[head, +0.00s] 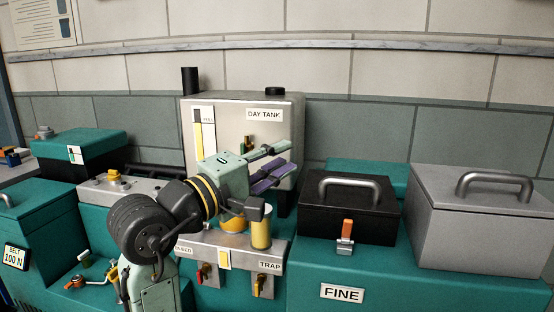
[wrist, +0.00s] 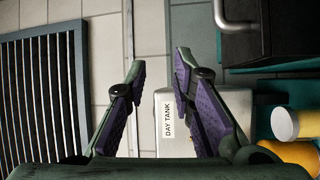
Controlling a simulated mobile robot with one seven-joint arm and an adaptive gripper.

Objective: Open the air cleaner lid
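No readable label says air cleaner. A black box (head: 346,215) with a grey bar handle (head: 348,186) on its lid stands on the teal bench. An orange-and-metal latch (head: 346,236) is on its front; the lid looks closed. A grey box (head: 484,227) with a similar handle (head: 495,182) stands right of it, lid also closed. I cannot tell which is the air cleaner. My gripper (head: 284,158) is open and empty, in front of the day tank and left of the black box. In the wrist view, my gripper (wrist: 160,65) has spread purple-padded fingers; a dark box (wrist: 287,38) with a handle is upper right.
The day tank (head: 232,112) stands behind my gripper. Below it are a yellow cylinder (head: 261,232) and a metal panel (head: 240,254) with valves marked BLEED and TRAP. A FINE plate (head: 342,293) is on the bench front. Air above both handled boxes is clear.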

